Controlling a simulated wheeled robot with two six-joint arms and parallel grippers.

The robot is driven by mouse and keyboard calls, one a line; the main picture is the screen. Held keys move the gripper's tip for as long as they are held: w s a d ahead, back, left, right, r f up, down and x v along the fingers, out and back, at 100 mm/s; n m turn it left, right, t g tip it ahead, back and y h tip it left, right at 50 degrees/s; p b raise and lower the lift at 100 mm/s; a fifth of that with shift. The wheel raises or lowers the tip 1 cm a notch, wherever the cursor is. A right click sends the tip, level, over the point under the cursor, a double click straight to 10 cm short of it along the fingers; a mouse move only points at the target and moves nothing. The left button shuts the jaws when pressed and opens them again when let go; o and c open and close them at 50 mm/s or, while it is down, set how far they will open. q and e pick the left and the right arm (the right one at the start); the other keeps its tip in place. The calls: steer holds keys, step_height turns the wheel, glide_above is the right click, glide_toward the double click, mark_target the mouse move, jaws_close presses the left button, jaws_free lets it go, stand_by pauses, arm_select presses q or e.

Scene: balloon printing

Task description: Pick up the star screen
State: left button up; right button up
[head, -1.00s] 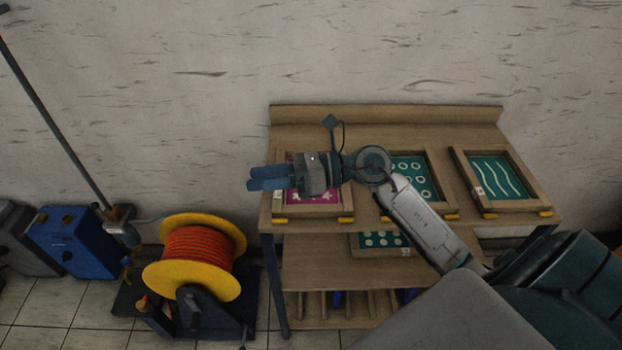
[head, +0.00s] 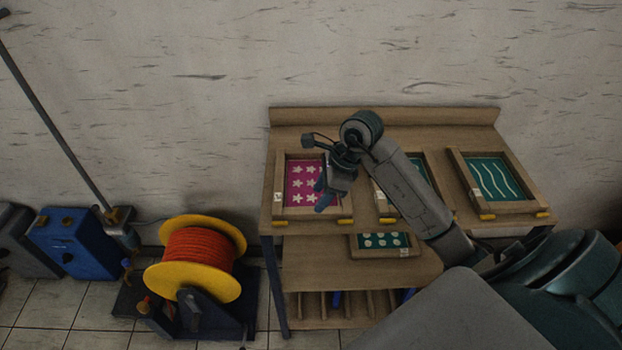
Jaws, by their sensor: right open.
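The star screen (head: 298,180) is a wooden frame around a magenta panel with white stars. It lies at the left end of the wooden bench's top shelf, with a yellow strip at its front edge. My right gripper (head: 321,197) is open and empty, pointing down over the right part of the star screen. Its blue fingers cover part of the panel and the right side of the frame; whether they touch it I cannot tell. My left gripper is not in view.
On the wooden bench (head: 385,116), a teal screen (head: 419,170) sits partly behind my right arm, and a wavy-line screen (head: 493,178) lies at the right. A dotted screen (head: 384,241) is on the lower shelf. An orange hose reel (head: 197,258) and a blue box (head: 75,243) stand left.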

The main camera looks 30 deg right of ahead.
mark_target(308, 210)
steer(key=p+x, duration=0.2)
steer(key=x, duration=0.3)
steer(key=shift+a+f+p, duration=0.1)
steer(key=shift+f+p, duration=0.05)
steer(key=shift+p, duration=0.25)
steer(key=shift+w+f, duration=0.1)
steer(key=shift+f, duration=0.15)
jaws_close()
steer(key=shift+r, duration=0.1)
steer(key=shift+r+b, duration=0.45)
steer(key=shift+b, duration=0.05)
steer(key=shift+s+r+b, duration=0.3)
steer(key=shift+r+b, duration=0.15)
steer(key=shift+r, duration=0.1)
steer(key=shift+s+r+b, duration=0.25)
steer(key=shift+r+b, duration=0.2)
steer(key=shift+r, duration=0.1)
steer(key=s+d+r+b, duration=0.1)
steer(key=s+b, duration=0.2)
steer(key=s, duration=1.1)
steer(key=shift+s+r+b, duration=0.4)
